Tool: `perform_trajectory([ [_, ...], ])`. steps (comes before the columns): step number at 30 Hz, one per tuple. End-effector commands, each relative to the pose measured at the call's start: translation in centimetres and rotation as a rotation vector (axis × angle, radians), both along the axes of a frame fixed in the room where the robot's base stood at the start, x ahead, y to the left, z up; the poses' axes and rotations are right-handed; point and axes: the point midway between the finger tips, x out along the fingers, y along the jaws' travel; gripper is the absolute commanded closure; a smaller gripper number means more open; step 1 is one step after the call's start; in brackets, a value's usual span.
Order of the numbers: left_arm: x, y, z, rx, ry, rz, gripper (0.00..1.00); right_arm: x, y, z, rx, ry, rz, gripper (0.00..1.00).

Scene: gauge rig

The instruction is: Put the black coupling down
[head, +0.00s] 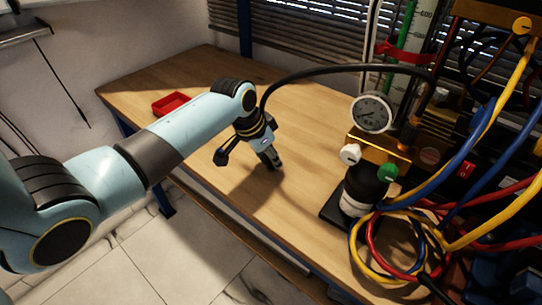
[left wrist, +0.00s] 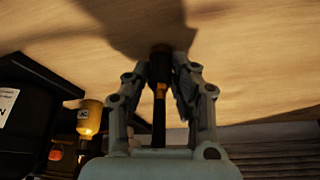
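The black coupling (left wrist: 160,62), dark with a brass-coloured band, sits between the fingers of my left gripper (left wrist: 163,82) in the left wrist view. The finger pads lie close along both its sides, and the gripper looks shut on it. Its tip points at the wooden tabletop, where a dark shadow meets it; I cannot tell whether it touches. In the head view my left gripper (head: 271,161) points down, low over the table, and its fingers largely hide the coupling. A black hose (head: 330,69) arcs from the rig to behind my left wrist. My right gripper is not in view.
The wooden table (head: 222,195) is bare around the gripper. A red tray (head: 170,104) lies at the back left. At right stand a dial gauge (head: 371,112), a black hand pump with a green knob (head: 388,172), and coiled coloured hoses (head: 372,262).

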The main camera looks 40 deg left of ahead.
Motion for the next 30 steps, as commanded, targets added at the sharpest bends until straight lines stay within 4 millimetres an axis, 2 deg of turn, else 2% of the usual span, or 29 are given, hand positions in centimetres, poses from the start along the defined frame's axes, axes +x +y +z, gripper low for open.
perform_trajectory([
  [1,0.0,0.0,0.0,0.0,0.001,0.0,0.69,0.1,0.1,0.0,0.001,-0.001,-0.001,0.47],
  [4,0.0,0.0,0.0,0.0,0.001,0.0,0.55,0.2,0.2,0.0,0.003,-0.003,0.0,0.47],
  [5,0.0,0.0,0.0,0.0,0.001,0.0,0.54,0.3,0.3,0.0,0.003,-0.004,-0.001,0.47],
  [12,0.0,0.0,0.1,0.0,0.001,0.0,0.54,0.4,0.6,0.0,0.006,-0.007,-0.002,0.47],
  [15,-0.2,0.1,0.7,0.0,0.001,0.0,0.54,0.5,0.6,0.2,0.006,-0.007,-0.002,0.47],
  [17,-0.5,0.2,1.4,0.001,0.001,0.0,0.54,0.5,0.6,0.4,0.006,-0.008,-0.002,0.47],
  [27,-3.1,1.2,8.4,0.002,-0.002,-0.001,0.54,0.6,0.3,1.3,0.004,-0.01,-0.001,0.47],
  [30,-3.7,1.4,9.8,0.002,0.0,0.0,0.54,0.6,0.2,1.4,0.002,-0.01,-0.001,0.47],
])
